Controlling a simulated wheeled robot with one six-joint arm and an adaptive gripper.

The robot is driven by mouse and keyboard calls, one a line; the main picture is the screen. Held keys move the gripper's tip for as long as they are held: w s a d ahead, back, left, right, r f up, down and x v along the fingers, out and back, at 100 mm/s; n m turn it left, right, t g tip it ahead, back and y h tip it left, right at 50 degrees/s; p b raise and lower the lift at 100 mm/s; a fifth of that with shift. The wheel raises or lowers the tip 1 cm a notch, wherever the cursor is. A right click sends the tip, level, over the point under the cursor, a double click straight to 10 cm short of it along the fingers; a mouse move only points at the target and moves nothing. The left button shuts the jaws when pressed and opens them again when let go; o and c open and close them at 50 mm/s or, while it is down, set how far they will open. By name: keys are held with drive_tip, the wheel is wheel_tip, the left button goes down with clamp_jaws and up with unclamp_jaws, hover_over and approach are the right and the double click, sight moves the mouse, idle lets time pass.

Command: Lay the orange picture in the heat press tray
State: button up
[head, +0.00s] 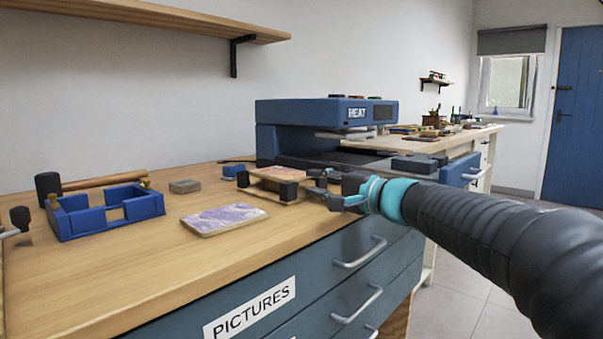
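A picture with an orange-pink top (278,173) lies flat, raised over a light wooden base (262,191) with dark blocks at its corners, on the wooden counter. My gripper (322,186) is at the right end of this picture, its fingers close to the edge. I cannot tell whether they touch or hold it. The blue heat press (310,112), marked HEAT, stands behind with its upper part raised. Its dark tray (312,163) shows low at the front, partly hidden by my arm and gripper.
A purple-and-white picture (224,218) lies on the counter (120,270) at the front. A blue frame-like holder (105,210), a wooden-handled mallet (100,181) and a small grey block (185,186) are to the left. Drawers labelled PICTURES (250,306) are below. A wall shelf (140,14) hangs above.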

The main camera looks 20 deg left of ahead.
sight(304, 195)
drive_tip(key=shift+x, duration=1.1)
drive_tip(key=shift+b+x, duration=0.35)
drive_tip(key=shift+x, duration=0.6)
clamp_jaws()
drive_tip(key=shift+r+p, duration=0.85)
drive_tip(key=shift+r, duration=0.45)
